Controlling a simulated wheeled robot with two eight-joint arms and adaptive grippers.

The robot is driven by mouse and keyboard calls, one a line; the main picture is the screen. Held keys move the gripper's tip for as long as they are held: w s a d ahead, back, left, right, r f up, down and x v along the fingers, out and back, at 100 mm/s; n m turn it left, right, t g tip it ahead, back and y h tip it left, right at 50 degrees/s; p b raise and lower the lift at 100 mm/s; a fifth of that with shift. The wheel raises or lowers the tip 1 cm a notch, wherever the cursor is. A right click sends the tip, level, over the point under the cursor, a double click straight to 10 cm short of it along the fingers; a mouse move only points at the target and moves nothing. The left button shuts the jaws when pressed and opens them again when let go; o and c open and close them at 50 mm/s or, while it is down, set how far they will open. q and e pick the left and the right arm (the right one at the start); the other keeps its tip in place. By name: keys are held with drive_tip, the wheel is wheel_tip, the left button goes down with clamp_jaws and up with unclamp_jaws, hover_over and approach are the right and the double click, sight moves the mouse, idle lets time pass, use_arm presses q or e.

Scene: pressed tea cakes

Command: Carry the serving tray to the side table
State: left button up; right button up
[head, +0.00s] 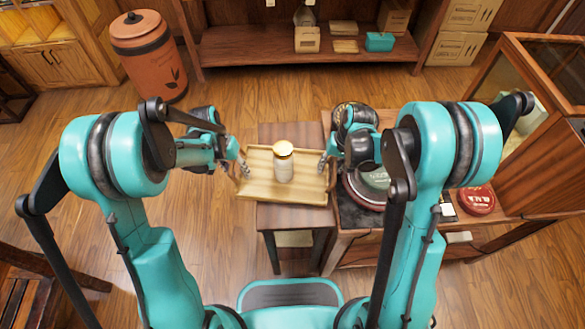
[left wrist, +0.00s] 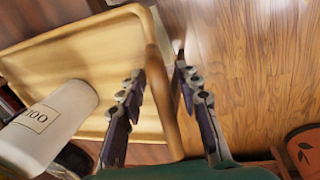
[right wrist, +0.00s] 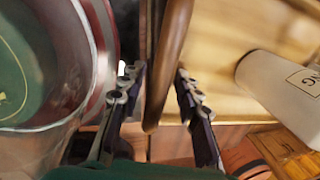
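The serving tray (head: 260,190) is light wood with raised rims. It is at a small dark wooden table (head: 290,215) in the head view and overhangs its left edge. A white canister with a tan lid (head: 283,165) stands upright on it. My left gripper (head: 242,166) is at the tray's left end. In the left wrist view its fingers (left wrist: 158,82) are apart, around the handle side of the tray. My right gripper (head: 325,163) is at the right end. In the right wrist view its fingers (right wrist: 158,75) are apart on both sides of the dark handle bar (right wrist: 168,65).
A larger table to the right holds a round red-and-green tin (head: 370,185) close beside my right gripper, and a red tin (head: 476,200). A terracotta canister (head: 148,55) stands on the floor at back left. A low shelf (head: 250,45) runs along the back.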

sight(233, 165)
use_arm(q)
drive_tip(key=r, duration=0.2)
drive_tip(key=a+r, duration=0.1)
drive_tip(key=r, duration=0.4)
drive_tip(key=shift+w+a+r, duration=0.1)
drive_tip(key=shift+a+r, duration=0.15)
drive_tip(key=shift+r, duration=0.05)
use_arm(e)
drive_tip(key=shift+d, duration=0.1)
drive_tip(key=shift+s+d+r, duration=0.1)
drive_tip(key=shift+d+r, duration=0.15)
drive_tip(key=shift+r, duration=1.05)
drive_tip(key=shift+d+r, duration=0.25)
drive_tip(key=shift+r, duration=1.1)
drive_tip(key=shift+s+d+r, duration=0.1)
drive_tip(key=shift+d+r, duration=0.15)
drive_tip(key=shift+r, duration=1.05)
use_arm(q)
drive_tip(key=shift+r, duration=0.1)
